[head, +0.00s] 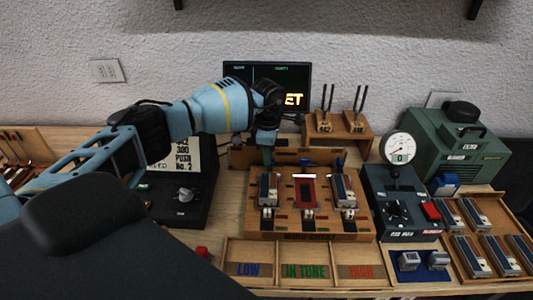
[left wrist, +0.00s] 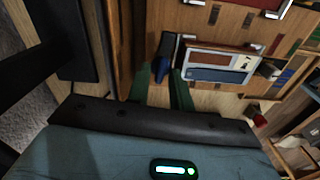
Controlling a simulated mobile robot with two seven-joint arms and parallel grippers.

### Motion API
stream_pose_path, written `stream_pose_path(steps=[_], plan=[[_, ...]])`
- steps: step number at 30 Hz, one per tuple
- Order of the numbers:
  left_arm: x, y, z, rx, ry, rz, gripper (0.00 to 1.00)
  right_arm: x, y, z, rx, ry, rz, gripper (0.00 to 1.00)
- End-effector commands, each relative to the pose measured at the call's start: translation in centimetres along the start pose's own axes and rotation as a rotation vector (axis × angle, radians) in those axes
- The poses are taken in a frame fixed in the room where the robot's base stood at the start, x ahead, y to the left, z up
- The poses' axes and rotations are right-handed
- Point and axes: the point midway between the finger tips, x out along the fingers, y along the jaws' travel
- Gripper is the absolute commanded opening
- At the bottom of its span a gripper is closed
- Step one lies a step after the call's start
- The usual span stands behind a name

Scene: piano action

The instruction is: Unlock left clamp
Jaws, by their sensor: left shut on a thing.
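My left gripper (head: 267,158) reaches down at the back left of the wooden action block (head: 310,234). In the left wrist view its green fingers (left wrist: 161,84) are shut on the left clamp's dark blue handle (left wrist: 164,57). In the head view the gripper hides most of this clamp. My right gripper is in neither view.
A red-framed piece (head: 305,191) sits mid-block between two grey modules. Labelled bins (head: 302,271) lie in front. A dial gauge (head: 398,148) stands on a dark blue box to the right. A black box with a knob (head: 184,195) is on the left, and a monitor (head: 296,76) behind.

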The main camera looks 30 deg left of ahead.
Motion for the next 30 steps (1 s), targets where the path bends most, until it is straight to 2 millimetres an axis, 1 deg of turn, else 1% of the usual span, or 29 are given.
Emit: stream_pose_path(steps=[1,6,11,26,27,30], plan=[[-0.26,0.03,0.01,-0.026,-0.001,0.003,0.0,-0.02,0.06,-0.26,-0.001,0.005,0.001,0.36],[-0.16,-0.01,0.0,-0.097,-0.001,0.002,0.0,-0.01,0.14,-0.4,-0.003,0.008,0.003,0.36],[-0.11,-0.02,0.01,-0.134,-0.001,0.002,0.0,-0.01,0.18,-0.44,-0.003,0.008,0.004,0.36],[-0.05,-0.02,0.01,-0.147,-0.001,0.001,0.0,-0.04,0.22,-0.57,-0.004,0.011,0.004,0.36],[-0.05,-0.02,0.0,-0.147,0.0,0.001,0.27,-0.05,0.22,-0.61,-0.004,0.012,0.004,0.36],[-0.04,-0.03,0.0,-0.147,0.0,0.001,0.4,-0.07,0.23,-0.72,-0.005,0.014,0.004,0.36]])
